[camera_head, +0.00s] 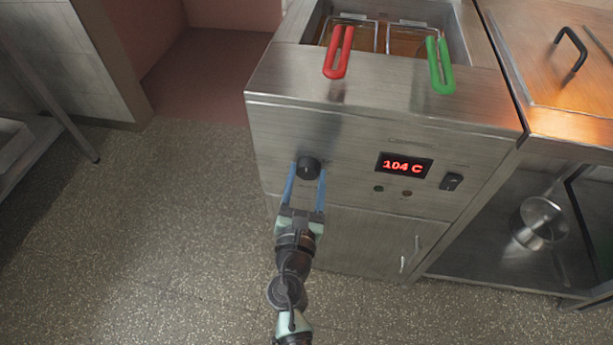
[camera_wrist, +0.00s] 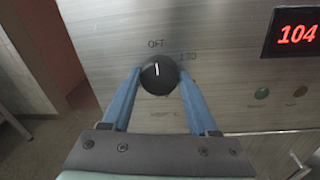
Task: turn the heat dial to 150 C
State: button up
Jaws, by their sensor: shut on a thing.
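The heat dial (camera_head: 308,168) is a round black knob on the steel front of the fryer (camera_head: 350,140). In the wrist view the dial (camera_wrist: 158,74) has a white pointer line standing close to upright, near the "OFF" mark above it. A partly readable number is printed to its upper right, and lettering below is too faint to read. My gripper (camera_head: 307,170) has its two blue fingers on either side of the dial, shut on it. The red display (camera_head: 404,166) reads 104 C; the wrist view shows its 104 (camera_wrist: 297,34).
A black rocker switch (camera_head: 451,182) and two small indicator lamps (camera_head: 392,191) are right of the dial. Red (camera_head: 339,52) and green (camera_head: 440,65) basket handles hang over the fryer's top edge. A pot (camera_head: 539,223) stands on a shelf at right. The floor at left is clear.

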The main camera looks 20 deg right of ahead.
jog(key=c, duration=0.4)
jog(key=shift+f, duration=0.1)
